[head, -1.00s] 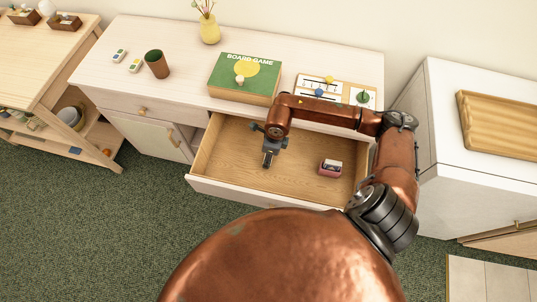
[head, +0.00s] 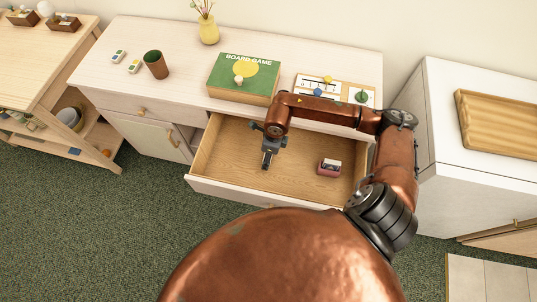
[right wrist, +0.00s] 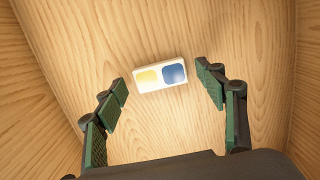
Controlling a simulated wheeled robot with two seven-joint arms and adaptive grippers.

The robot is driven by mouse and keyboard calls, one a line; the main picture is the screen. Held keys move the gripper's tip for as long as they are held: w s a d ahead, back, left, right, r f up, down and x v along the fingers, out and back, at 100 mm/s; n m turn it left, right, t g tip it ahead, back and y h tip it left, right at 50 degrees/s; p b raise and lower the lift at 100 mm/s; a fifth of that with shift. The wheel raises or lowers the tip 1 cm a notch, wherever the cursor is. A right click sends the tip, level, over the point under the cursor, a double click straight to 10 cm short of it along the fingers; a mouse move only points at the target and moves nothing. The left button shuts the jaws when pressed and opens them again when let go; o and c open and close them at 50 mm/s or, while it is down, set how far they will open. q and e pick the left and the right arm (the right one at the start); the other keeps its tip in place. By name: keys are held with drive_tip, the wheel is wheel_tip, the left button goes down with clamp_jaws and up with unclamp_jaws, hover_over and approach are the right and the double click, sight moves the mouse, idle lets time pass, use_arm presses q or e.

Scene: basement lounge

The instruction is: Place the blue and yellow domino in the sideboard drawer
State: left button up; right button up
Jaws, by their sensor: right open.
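The blue and yellow domino (right wrist: 161,76) is a white tile with one yellow and one blue half. In the right wrist view it lies on the wooden floor inside the open sideboard drawer (head: 225,165). My right gripper (right wrist: 163,84) is open, with one green-padded finger on each side of the domino and a gap at both ends. In the head view the right gripper (head: 267,160) points down into the left part of the drawer, and the domino is not visible there. My left gripper is not in view.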

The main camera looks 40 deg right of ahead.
sight(272, 160)
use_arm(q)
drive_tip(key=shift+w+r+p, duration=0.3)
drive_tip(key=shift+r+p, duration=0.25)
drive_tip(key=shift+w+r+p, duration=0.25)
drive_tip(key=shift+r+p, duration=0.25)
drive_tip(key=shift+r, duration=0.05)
use_arm(e)
wheel_tip(272, 160, up, 12)
drive_tip(key=s, duration=0.1)
drive_tip(key=shift+d+f, duration=0.25)
drive_tip(key=shift+d, duration=0.2)
